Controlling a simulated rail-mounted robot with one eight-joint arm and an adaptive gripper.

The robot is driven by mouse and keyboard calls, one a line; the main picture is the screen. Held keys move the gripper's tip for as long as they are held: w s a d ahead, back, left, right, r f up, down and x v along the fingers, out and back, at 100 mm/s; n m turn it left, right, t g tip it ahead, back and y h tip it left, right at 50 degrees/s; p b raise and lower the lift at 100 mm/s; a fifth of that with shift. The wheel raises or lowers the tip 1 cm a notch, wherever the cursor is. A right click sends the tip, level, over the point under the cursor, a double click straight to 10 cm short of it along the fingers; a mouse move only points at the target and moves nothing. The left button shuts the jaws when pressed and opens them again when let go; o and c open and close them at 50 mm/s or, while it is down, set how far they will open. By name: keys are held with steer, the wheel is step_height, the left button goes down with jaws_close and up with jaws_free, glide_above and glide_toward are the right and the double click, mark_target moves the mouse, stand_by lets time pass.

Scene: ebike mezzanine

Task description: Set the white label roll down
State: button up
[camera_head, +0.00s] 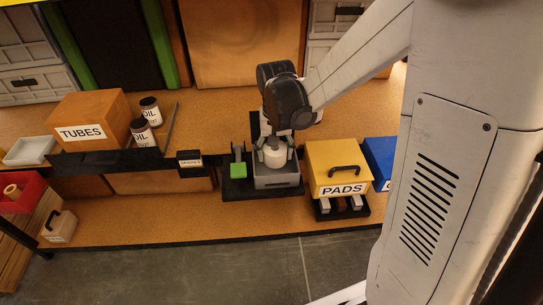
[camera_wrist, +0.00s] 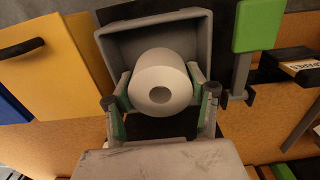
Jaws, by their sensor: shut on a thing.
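The white label roll (camera_wrist: 160,85) is between the two fingers of my gripper (camera_wrist: 161,101) in the wrist view, its round end with the core hole facing the camera. The roll also shows in the head view (camera_head: 274,156), under my gripper (camera_head: 274,146). My gripper is shut on it. Behind the roll in the wrist view is an open grey bin (camera_wrist: 118,45); the bin also shows in the head view (camera_head: 277,178), just below the roll. I cannot tell whether the roll touches the bin's floor.
A green-topped lever (camera_head: 238,167) stands just left of the bin. The yellow PADS box (camera_head: 338,165) and a blue box (camera_head: 380,158) are to the right. The TUBES box (camera_head: 91,120) and two OIL cans (camera_head: 142,132) are at the left. The board behind the bin has clear room.

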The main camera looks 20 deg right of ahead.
mark_target(275, 162)
steer(key=shift+f+b, duration=0.4)
steer(key=shift+f, duration=1.55)
steer(key=shift+f, duration=0.1)
steer(key=shift+f, duration=0.15)
steer(key=o, duration=0.9)
steer(key=shift+o, duration=0.2)
steer(key=shift+r, duration=0.2)
